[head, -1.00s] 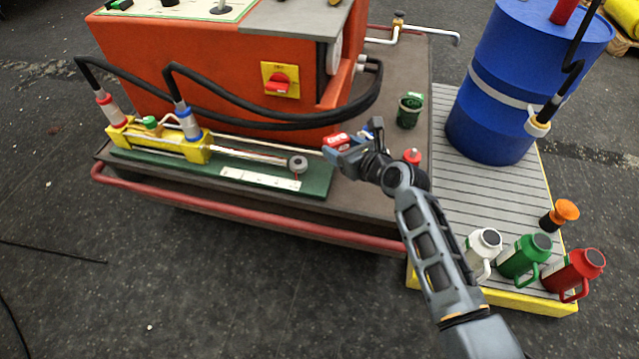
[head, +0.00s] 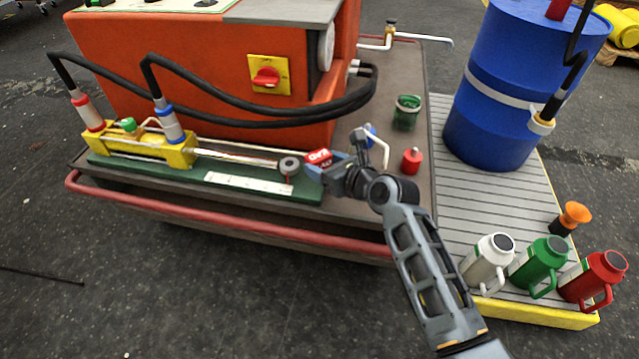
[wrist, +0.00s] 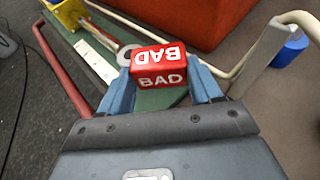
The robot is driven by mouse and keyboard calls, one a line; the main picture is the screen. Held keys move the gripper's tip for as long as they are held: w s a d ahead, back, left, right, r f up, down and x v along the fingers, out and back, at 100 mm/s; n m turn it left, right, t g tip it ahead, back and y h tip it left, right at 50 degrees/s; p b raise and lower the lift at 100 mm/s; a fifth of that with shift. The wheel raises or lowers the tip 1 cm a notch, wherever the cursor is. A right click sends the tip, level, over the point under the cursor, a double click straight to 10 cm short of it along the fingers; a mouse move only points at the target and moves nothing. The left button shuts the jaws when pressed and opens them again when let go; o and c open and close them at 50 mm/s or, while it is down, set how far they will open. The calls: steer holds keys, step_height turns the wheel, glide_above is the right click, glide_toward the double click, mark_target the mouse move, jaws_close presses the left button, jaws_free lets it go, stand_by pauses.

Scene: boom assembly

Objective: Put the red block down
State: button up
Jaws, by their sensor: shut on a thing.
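The red block (head: 318,156) is marked "BAD" in white on its faces. It also shows in the wrist view (wrist: 159,65), held between two blue fingers. My gripper (head: 317,168) is shut on it, near the right end of the green board. In the head view the block is just right of the grey rod eye (head: 289,166) of the yellow cylinder. Whether the block touches the board below it, I cannot tell.
The green board (head: 150,171) carries the yellow cylinder (head: 140,147) and a white scale strip (head: 247,186). A red knobbed piece (head: 411,160) and a green cup (head: 407,113) stand on the cart top to the right. A red rail (head: 220,229) runs along the cart's front.

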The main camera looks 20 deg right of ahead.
mark_target(319, 188)
steer(key=shift+w+a+f, duration=0.35)
steer(key=shift+a+f, duration=0.05)
steer(key=shift+a, duration=0.15)
step_height(319, 188, down, 4)
steer(key=b, duration=0.3)
steer(key=shift+f, duration=0.1)
steer(key=o, duration=1.2)
